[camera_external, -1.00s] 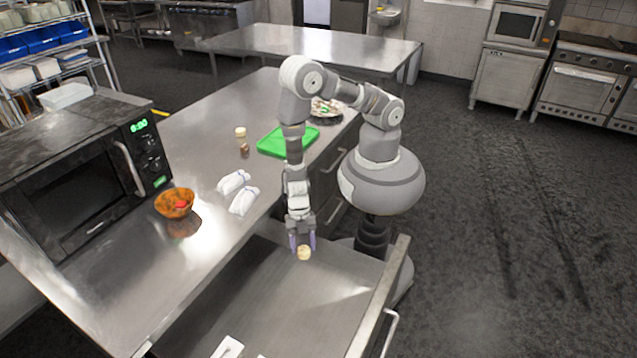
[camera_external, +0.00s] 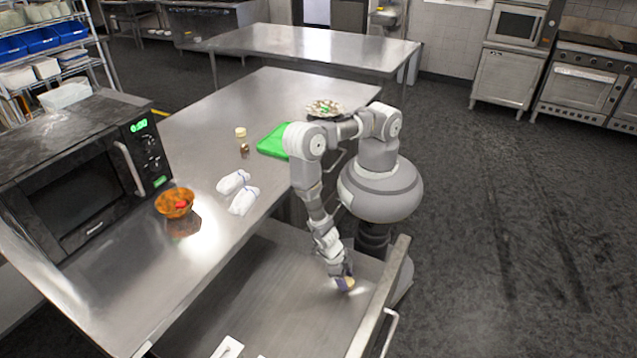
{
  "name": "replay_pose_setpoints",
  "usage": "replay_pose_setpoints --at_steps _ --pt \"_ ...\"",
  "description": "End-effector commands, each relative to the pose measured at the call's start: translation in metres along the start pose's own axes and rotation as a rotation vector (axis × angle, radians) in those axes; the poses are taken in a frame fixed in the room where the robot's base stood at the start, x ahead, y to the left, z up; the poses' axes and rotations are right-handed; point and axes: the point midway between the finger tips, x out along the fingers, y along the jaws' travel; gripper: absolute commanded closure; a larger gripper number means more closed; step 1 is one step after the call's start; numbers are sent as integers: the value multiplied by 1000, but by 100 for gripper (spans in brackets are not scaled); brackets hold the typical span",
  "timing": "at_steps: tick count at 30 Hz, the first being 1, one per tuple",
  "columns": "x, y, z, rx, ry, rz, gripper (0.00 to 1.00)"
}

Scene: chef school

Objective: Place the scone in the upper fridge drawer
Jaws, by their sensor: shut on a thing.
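The scone (camera_external: 345,284) is a small pale, tan piece at the tip of my gripper (camera_external: 342,279). My gripper points down and is shut on the scone. Both are over the right part of the open upper fridge drawer (camera_external: 270,290), near its front panel. I cannot tell whether the scone touches the drawer floor. The drawer is pulled out from under the steel counter, and its floor is mostly bare, with white items (camera_external: 228,347) at the near edge.
On the steel counter (camera_external: 215,140) stand a black microwave (camera_external: 80,170), an orange bowl (camera_external: 174,203), two white wrapped bundles (camera_external: 238,192), small shakers (camera_external: 242,141), a green board (camera_external: 273,141) and a plate of food (camera_external: 325,109). The drawer's front panel (camera_external: 385,290) rises beside my gripper.

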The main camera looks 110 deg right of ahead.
Motion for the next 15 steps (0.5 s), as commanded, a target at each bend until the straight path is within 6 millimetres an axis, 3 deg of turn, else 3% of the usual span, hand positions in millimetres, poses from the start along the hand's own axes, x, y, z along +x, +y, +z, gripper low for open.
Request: replay_pose_setpoints --at_steps 9,15 --pt "49 0 21 1 -1 1 74" --pt "50 1 21 0 -1 2 74"
